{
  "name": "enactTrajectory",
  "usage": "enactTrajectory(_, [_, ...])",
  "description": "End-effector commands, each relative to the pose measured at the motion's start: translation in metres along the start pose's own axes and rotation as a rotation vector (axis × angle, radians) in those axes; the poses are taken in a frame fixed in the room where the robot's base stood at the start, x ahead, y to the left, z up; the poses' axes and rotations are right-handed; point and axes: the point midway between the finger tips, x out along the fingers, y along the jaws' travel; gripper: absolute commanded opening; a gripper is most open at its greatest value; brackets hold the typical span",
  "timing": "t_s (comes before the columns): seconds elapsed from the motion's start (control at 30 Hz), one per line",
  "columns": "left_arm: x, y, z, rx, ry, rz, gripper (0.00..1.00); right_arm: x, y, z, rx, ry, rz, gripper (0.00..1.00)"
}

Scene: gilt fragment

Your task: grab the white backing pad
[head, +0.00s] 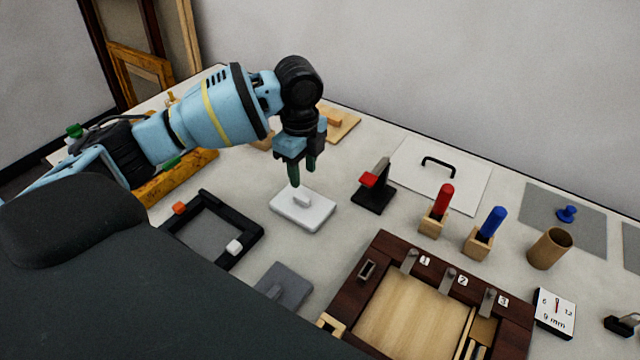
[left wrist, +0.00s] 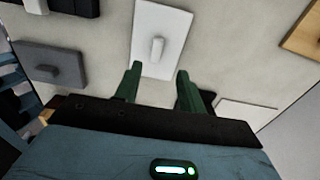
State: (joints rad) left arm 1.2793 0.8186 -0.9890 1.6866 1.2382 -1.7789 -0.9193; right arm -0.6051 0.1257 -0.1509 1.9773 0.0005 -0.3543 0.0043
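The white backing pad (head: 303,213) is a flat white block with a small upright grip on top, lying on the table in the head view. It also shows in the left wrist view (left wrist: 172,28), with its grip standing near the middle. My left gripper (head: 302,179) is above the pad, pointing down. In the left wrist view its two green fingers (left wrist: 158,82) are apart with nothing between them, and the pad's grip lies beyond the fingertips. My right gripper is not in view.
A grey pad (head: 285,287) and a black frame (head: 215,232) lie nearby. A black stand with a red top (head: 374,186) is right of the pad. A dark wooden tray (head: 420,300) stands in front. Red (head: 443,198) and blue (head: 492,222) handled tools stand in holders.

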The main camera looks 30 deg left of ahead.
Motion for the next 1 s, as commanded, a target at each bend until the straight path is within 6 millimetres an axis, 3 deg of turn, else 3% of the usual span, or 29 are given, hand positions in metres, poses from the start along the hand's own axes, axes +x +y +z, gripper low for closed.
enactTrajectory(0.27, [0.001,0.001,0.001,0.001,-0.002,0.003,0.4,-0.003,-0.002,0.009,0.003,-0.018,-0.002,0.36])
enactTrajectory(0.5, [0.022,0.001,0.001,0.0,-0.002,0.004,0.4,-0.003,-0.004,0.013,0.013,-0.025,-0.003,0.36])
enactTrajectory(0.73, [0.029,0.002,0.002,0.0,-0.002,0.003,0.4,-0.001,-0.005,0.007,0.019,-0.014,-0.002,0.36])
enactTrajectory(1.0, [0.065,0.005,0.002,0.0,-0.003,0.004,0.4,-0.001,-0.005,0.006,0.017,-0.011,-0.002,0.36])
